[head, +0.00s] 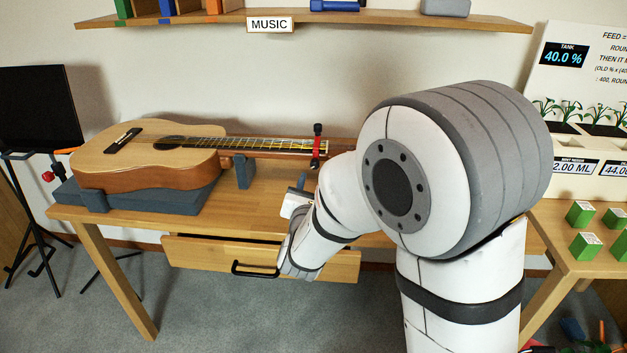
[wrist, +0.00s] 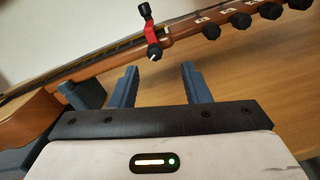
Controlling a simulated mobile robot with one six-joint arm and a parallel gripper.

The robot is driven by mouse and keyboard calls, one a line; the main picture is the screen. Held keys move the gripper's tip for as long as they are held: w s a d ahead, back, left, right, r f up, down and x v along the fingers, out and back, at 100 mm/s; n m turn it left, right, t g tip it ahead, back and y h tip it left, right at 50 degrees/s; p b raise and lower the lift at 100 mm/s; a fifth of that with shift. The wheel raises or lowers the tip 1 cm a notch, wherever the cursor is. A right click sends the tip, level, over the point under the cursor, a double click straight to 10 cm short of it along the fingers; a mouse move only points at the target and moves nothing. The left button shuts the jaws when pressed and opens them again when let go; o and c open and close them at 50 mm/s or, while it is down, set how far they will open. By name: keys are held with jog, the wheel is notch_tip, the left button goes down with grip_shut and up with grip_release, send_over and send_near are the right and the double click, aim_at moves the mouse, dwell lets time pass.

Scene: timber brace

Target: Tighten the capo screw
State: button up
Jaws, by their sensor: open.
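A red capo (head: 317,147) with black ends is clamped on the guitar's neck (head: 270,145). In the wrist view the red capo (wrist: 151,33) sits across the neck, with a dark screw and pale tip (wrist: 154,52) hanging below it. My gripper shows in the wrist view with two blue-grey fingers (wrist: 160,85) apart and nothing between them. The fingers are below the capo in that picture and apart from it. In the head view my arm hides most of the gripper; one finger (head: 301,181) shows in front of the neck.
The acoustic guitar (head: 150,158) rests on a dark cradle (head: 190,198) and a neck support (head: 245,172) on the wooden table (head: 235,213). A drawer (head: 215,257) below is slightly open. Tuning pegs (wrist: 240,20) lie right of the capo. A shelf (head: 400,22) hangs above.

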aim_at(314, 166)
jog(key=w, duration=0.7)
jog(key=shift+w+a+f, duration=0.1)
jog(key=shift+w+a, duration=0.15)
jog(key=shift+w, duration=0.15)
jog(key=shift+n, duration=0.3)
grip_shut()
